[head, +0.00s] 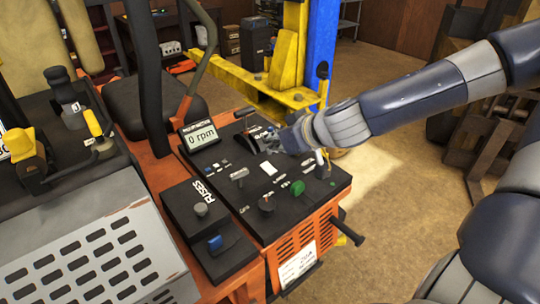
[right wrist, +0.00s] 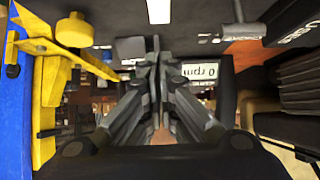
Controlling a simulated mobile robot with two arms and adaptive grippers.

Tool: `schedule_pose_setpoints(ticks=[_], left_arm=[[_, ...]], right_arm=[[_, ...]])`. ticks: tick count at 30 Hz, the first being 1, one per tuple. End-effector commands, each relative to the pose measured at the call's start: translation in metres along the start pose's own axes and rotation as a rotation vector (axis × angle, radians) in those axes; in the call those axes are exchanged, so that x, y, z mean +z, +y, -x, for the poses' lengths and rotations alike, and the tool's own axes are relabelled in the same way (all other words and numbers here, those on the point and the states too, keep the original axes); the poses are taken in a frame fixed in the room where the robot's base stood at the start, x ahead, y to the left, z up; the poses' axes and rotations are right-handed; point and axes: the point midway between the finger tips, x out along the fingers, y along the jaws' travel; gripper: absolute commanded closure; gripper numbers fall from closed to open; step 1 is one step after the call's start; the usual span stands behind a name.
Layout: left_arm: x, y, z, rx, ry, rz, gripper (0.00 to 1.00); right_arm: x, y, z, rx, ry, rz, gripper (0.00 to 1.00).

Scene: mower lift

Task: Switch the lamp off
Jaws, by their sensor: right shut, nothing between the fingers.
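The mower's black control panel (head: 295,205) fills the middle of the head view. Which one works the lamp I cannot tell. The lamp itself is not clearly visible; a bright patch (head: 385,170) lies on the floor beyond the panel. My right gripper (head: 275,144) is shut and empty above the panel's far part, near a dark lever slot. Its closed fingers show in the right wrist view (right wrist: 157,65).
A display (head: 201,136) reads 0 rpm. A fuse box (head: 205,208) with a blue switch stands left of the panel. A yellow and blue lift post (head: 310,60) rises behind. A black handle (head: 347,230) sticks out at the front right. Open floor lies right.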

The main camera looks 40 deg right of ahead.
Motion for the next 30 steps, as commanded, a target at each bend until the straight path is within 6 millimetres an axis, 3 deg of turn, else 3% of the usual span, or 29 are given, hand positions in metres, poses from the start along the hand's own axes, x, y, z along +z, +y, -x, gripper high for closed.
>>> schedule_pose_setpoints(ticks=[12, 30], left_arm=[[0.000, 0.000, -0.001, 0.000, 0.000, 0.000, 0.60], [0.000, 0.000, 0.000, 0.000, 0.000, 0.000, 0.60]], right_arm=[[0.024, -0.001, -0.033, -0.002, -0.002, -0.002, 1.00], [0.028, 0.001, -0.038, -0.001, 0.000, -0.002, 1.00]])
